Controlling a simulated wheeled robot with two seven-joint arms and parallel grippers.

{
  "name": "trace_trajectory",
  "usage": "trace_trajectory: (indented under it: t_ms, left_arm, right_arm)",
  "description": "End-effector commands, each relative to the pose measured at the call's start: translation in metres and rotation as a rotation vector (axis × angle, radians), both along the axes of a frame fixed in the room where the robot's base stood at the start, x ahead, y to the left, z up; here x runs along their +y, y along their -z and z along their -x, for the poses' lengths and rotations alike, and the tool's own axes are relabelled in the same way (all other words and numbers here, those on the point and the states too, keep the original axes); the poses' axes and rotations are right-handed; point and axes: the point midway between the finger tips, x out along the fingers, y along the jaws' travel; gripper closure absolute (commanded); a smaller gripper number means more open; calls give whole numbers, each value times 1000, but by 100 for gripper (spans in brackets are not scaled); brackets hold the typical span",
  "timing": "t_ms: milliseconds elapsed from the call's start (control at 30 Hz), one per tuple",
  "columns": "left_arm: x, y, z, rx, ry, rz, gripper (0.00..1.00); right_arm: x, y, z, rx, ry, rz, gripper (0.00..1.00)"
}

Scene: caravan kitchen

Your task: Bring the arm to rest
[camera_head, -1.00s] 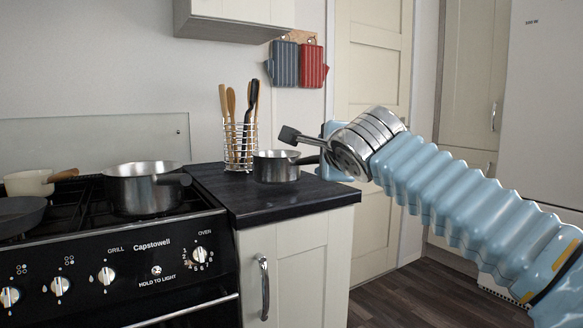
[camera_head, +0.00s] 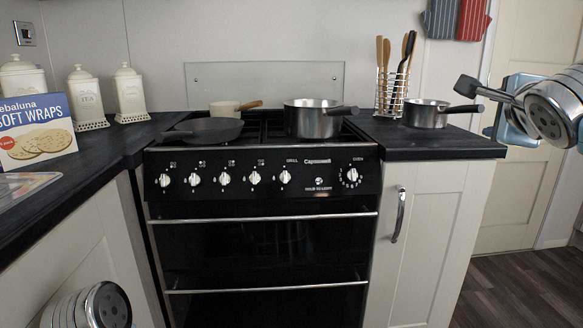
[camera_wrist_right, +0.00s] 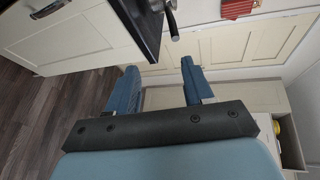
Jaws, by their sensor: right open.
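My right gripper (camera_head: 504,118) is at the right edge of the head view, in the air beside the right end of the dark counter. In the right wrist view its two blue fingers (camera_wrist_right: 158,84) are apart, with nothing between them. A small metal saucepan (camera_head: 426,114) stands on the counter to its left, its dark handle pointing toward the gripper; I cannot tell the exact gap. The handle end also shows at the top of the wrist view (camera_wrist_right: 172,22). My left gripper is not in view; a silver part of my own shows at the bottom left.
A black cooker (camera_head: 262,210) holds a large pot (camera_head: 312,119), a frying pan (camera_head: 205,130) and a cream pan (camera_head: 222,109). A utensil rack (camera_head: 390,92) stands behind the saucepan. Canisters (camera_head: 130,92) and a wraps box (camera_head: 35,130) are on the left counter. Floor (camera_head: 515,285) is free at right.

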Motion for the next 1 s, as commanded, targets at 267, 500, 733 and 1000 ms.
trace_trajectory:
  t_ms: [267, 500, 733, 1000]
  left_arm:
    - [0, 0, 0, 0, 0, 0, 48]
    - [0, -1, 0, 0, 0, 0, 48]
    - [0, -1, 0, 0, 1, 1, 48]
    - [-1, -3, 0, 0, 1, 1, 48]
  right_arm:
    - [8, 22, -17, 48, -42, 31, 49]
    - [20, 56, -39, 120, -112, 81, 49]
    - [42, 120, -72, 236, -237, 155, 49]
    - [92, 267, -111, 443, -520, 286, 49]
